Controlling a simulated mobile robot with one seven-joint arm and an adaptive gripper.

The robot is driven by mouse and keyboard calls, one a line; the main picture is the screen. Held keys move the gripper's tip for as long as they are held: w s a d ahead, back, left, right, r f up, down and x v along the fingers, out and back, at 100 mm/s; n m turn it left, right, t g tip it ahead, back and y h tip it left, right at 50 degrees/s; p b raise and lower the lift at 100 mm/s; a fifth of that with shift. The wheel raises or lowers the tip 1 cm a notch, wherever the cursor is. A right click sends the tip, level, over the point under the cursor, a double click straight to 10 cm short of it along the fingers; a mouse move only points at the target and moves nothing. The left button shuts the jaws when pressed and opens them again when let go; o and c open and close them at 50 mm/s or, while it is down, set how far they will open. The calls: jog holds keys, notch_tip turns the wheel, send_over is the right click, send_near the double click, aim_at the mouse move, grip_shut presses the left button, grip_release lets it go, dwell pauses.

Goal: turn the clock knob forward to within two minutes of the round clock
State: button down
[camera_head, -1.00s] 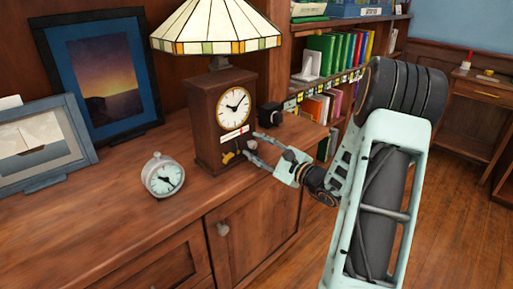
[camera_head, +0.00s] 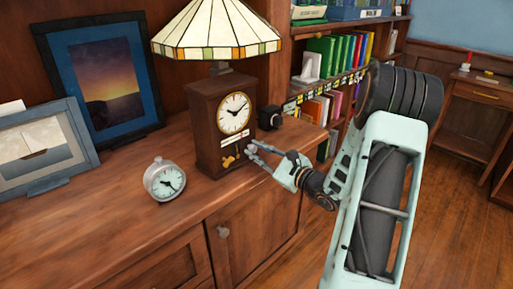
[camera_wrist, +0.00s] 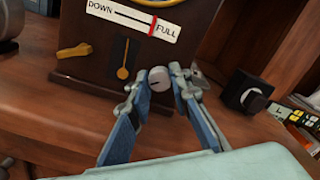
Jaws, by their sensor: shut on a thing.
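The brown wooden clock (camera_head: 209,137) stands upright on the cabinet top, with a round cream dial (camera_head: 233,112) and dark hands. The small round silver clock (camera_head: 164,179) stands left of it, its fine reading too small to tell. In the wrist view, the pale round knob (camera_wrist: 158,78) is on the wooden clock's lower right front. My gripper (camera_wrist: 160,80) is shut on this knob, one finger on each side. In the head view, my gripper (camera_head: 252,150) is at the clock's lower right, where its fingers partly hide the knob.
A brass winding key (camera_wrist: 74,51) and a brass lever (camera_wrist: 123,73) sit left of the knob. The DOWN–FULL gauge (camera_wrist: 135,18) has its red mark near FULL. A small black box (camera_head: 270,117) stands right of the clock, and a lamp (camera_head: 217,35) behind it.

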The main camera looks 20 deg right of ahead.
jog(key=m+p, duration=0.4)
jog(key=m, duration=0.1)
jog(key=shift+r+m+p, duration=0.2)
jog(key=shift+m+p, duration=0.1)
jog(key=m+p, duration=0.8)
jog(key=m, duration=0.1)
jog(key=shift+f+m+p, duration=0.2)
jog(key=shift+m+p, duration=1.2)
jog(key=shift+m, duration=0.4)
jog(key=c, duration=1.7)
grip_release()
jog(key=shift+c, duration=0.2)
jog(key=v, duration=1.2)
